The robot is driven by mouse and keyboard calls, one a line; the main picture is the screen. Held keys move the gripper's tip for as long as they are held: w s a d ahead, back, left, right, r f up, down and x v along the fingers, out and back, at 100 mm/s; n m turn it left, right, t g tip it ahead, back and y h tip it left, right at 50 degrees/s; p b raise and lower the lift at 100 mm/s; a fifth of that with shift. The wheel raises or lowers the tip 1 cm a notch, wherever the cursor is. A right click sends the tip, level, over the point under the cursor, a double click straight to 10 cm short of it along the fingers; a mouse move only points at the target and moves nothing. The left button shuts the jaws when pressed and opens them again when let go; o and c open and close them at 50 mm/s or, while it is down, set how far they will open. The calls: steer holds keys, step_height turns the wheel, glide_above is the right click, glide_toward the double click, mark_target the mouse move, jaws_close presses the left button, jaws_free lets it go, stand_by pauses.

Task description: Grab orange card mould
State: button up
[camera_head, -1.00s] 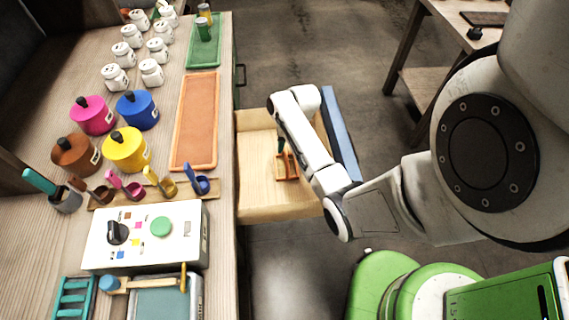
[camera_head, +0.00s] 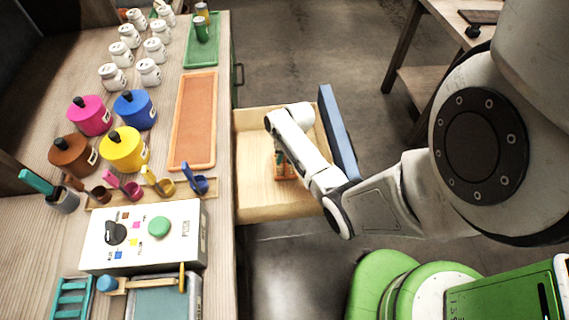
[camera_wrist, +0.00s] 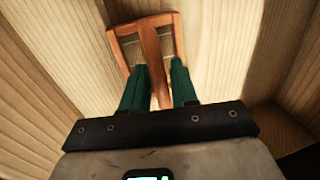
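The orange card mould (camera_wrist: 118,38) lies in the open wooden drawer. It has a flat frame with two pale slatted panels and a raised bar along its middle. In the head view the mould (camera_head: 286,171) is partly hidden by my arm. My gripper (camera_wrist: 158,72) is low over it, with its two green fingers on either side of the middle bar. The fingers are apart, and I see no firm grip on the bar. In the head view only a little of my gripper (camera_head: 280,157) shows beside the arm.
The drawer (camera_head: 255,200) has wooden walls close around the mould and a blue front (camera_head: 338,135) on the right. The workbench at left holds an orange tray (camera_head: 193,120), coloured pots, white jars and a control box (camera_head: 145,235). The drawer floor around the mould is clear.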

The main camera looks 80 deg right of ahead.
jaws_close()
